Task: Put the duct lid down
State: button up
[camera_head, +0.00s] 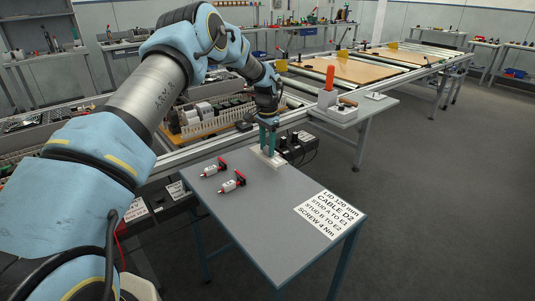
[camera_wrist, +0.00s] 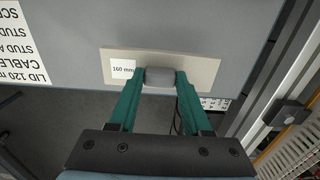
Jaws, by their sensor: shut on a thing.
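The duct lid is a flat beige plate (camera_wrist: 205,72) with a white "160 mm" label and a grey block-shaped grip (camera_wrist: 160,78) on top. My gripper (camera_wrist: 159,84) is shut on this grip, with one green finger on each side. In the head view my gripper (camera_head: 269,143) points down at the far corner of the grey table (camera_head: 245,215), and the lid (camera_head: 259,157) shows below it. The lid is level over the tabletop, at or just above it; I cannot tell whether it touches.
Two red-and-white parts (camera_head: 233,183) lie on the table left of the lid. A printed card (camera_head: 329,213) reading "LID 120 mm" lies near the right corner. A black box (camera_head: 298,148) stands beside the lid. Rails and a slotted duct (camera_head: 210,126) are behind. The table's middle is clear.

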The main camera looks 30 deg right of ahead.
aim_at(267, 148)
jog(key=shift+f+p, duration=0.5)
jog(key=shift+f, duration=1.4)
jog(key=o, duration=1.2)
jog(key=shift+r, duration=0.1)
notch_tip(267, 148, up, 12)
jog(key=b, duration=0.2)
jog(key=shift+a+b, duration=0.1)
jog(key=shift+b, duration=0.2)
